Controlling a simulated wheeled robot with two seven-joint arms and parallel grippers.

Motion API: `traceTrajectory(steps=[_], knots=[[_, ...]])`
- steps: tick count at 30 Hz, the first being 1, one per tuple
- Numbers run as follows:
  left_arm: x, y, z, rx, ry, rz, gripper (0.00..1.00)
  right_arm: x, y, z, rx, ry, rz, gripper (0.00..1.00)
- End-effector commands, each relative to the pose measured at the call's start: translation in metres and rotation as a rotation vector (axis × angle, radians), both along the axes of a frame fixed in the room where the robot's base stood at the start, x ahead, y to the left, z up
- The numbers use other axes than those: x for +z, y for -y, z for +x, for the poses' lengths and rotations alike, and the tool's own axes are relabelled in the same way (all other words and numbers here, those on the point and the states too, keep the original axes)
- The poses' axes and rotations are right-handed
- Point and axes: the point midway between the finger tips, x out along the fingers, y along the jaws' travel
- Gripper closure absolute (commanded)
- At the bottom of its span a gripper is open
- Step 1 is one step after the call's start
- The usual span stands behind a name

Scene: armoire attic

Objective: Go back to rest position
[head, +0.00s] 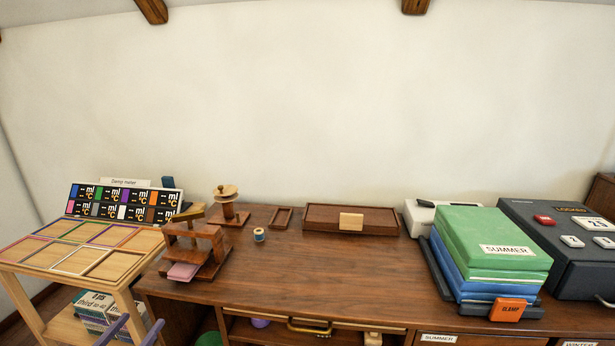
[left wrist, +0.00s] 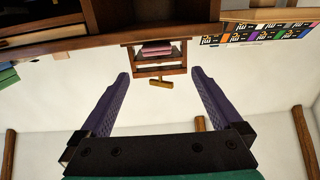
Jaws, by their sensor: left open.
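My left gripper (head: 142,322) shows at the lower left edge of the head view, with two purple fingers low in front of the light wooden stand. In the left wrist view my left gripper (left wrist: 159,73) has its fingers wide apart with nothing held between them. The wrist picture looks upside down, and a wooden press-like device (left wrist: 160,60) with a pink piece shows beyond the fingertips. The same device (head: 205,243) stands on the left part of the desk in the head view. My right gripper is in neither view.
The wooden desk (head: 300,265) has clear room in its middle. A light wooden stand (head: 125,290) with coloured frames is at the left. Stacked green and blue blocks (head: 490,240) and a dark box (head: 575,270) fill the right. A partly open drawer (head: 270,330) shows below the desk front.

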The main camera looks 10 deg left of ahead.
Motion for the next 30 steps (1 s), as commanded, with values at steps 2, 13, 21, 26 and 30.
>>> traceTrajectory(steps=[2, 13, 21, 26, 30], knots=[[-0.034, -0.010, -0.010, 0.046, -0.095, -0.006, 0.00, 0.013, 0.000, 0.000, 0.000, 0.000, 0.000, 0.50], [-0.305, 0.071, -0.174, 0.064, -0.952, 0.010, 0.00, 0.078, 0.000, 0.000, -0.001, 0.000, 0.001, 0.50], [-0.367, 0.177, -0.306, -0.180, -1.411, 0.119, 0.00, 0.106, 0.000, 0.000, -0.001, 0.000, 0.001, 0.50], [-0.373, 0.183, -0.318, -0.207, -1.447, 0.136, 0.00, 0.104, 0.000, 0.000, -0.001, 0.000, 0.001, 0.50], [-0.373, 0.183, -0.317, -0.204, -1.446, 0.135, 0.00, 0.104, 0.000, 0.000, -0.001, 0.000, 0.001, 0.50]])
